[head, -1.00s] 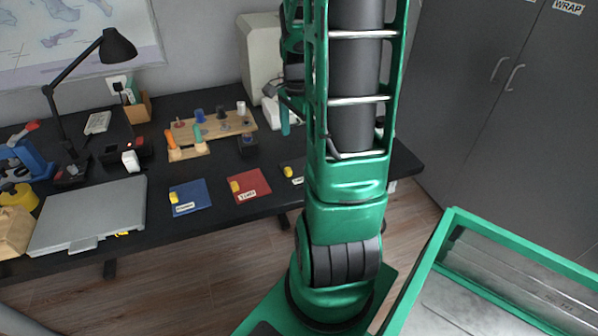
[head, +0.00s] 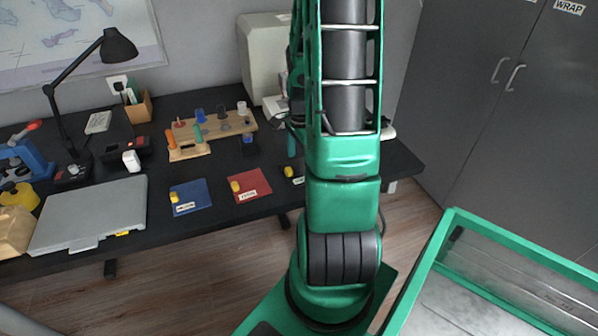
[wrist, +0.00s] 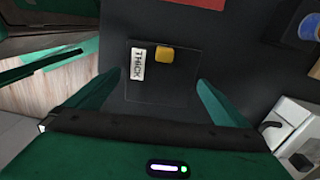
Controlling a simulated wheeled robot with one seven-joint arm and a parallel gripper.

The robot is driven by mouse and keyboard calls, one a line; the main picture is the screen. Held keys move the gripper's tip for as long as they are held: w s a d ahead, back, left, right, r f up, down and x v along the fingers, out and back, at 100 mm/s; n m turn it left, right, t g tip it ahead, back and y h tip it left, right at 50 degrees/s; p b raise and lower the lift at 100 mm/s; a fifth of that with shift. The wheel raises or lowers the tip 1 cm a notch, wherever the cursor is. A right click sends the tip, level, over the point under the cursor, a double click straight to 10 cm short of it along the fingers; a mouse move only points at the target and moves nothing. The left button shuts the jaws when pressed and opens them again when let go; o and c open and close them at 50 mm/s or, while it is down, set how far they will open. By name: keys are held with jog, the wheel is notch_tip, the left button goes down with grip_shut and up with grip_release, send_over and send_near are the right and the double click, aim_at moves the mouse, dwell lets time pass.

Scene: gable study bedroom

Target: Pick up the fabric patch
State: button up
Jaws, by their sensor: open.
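In the wrist view, a dark square patch (wrist: 150,92) lies on the black table, with a white label reading THICK (wrist: 138,64) and a small yellow block (wrist: 165,55) on it. In the head view its yellow block (head: 288,171) shows beside my arm, which hides the patch's right part. A red patch (head: 250,183) and a blue patch (head: 190,196) lie to its left, each with a yellow block and a label. My gripper (wrist: 160,76) is open and empty above the dark patch, its fingers either side of it.
A wooden rack (head: 212,128) with coloured pegs stands behind the patches. A grey flat case (head: 90,214) lies to the left. A white machine (wrist: 296,130) is close to my gripper on the right, with a blue spool (wrist: 311,27) above it. The table's front edge is near.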

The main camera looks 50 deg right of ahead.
jog(key=shift+f, duration=0.75)
jog(key=shift+c, duration=0.3)
jog(key=c, duration=0.7)
jog(key=shift+r, duration=0.15)
notch_tip(320, 180, up, 4)
jog(key=shift+w+r, duration=0.1)
jog(key=shift+r, duration=0.05)
jog(key=a+r, duration=0.6)
jog(key=a, duration=0.5)
jog(key=shift+a+r, duration=0.2)
jog(key=shift+a, duration=0.2)
